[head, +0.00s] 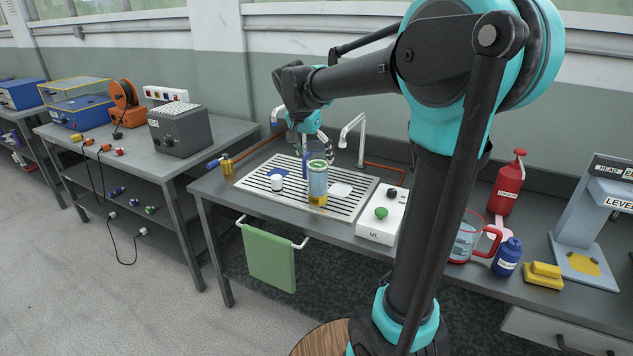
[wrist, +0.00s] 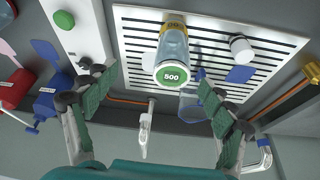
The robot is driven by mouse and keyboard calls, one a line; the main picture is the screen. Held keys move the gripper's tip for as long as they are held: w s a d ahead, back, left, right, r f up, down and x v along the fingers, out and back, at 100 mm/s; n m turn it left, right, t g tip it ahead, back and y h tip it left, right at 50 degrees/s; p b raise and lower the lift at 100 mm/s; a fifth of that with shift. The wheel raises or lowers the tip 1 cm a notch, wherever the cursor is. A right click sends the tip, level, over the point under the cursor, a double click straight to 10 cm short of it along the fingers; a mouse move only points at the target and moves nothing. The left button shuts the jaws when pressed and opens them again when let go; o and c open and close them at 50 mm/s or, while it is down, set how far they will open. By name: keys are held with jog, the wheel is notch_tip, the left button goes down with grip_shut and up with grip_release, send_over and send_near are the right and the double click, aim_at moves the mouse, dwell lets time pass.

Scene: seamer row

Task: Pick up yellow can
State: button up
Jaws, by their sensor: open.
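A tall cylinder (head: 317,182) with a yellow base, pale blue body and green-ringed top stands upright on the slatted drainboard. In the wrist view the same cylinder (wrist: 172,52) shows its round top marked 500 and yellow at its far end. I cannot tell whether the yellow is its own band or a separate can. A brass-yellow piece (head: 227,166) beside a blue part is at the bench's left; it also shows in the wrist view (wrist: 290,100). My gripper (head: 308,138) is open and empty near the cylinder's top; its fingers (wrist: 155,98) lie either side of the cylinder in the wrist view.
A blue-tinted clear vessel (wrist: 192,105) is close beside the cylinder. A white cup (head: 277,183) and blue pad share the drainboard (head: 350,208). Taps (head: 352,135) stand behind. A white box (head: 378,226) with a green knob is at its right.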

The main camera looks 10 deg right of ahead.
aim_at(316, 166)
jog(key=shift+m, duration=0.5)
jog(key=w+f, duration=0.2)
jog(key=w+d+f, duration=0.1)
jog(key=f, duration=0.2)
jog(key=w+d+f, duration=0.1)
jog(key=w+f, duration=0.1)
jog(key=f, duration=0.1)
jog(key=shift+w+f, duration=0.1)
jog(key=shift+w, duration=0.2)
jog(key=shift+w+x, duration=0.2)
jog(key=shift+x, duration=2.85)
jog(key=shift+a, duration=0.15)
jog(key=c, duration=1.8)
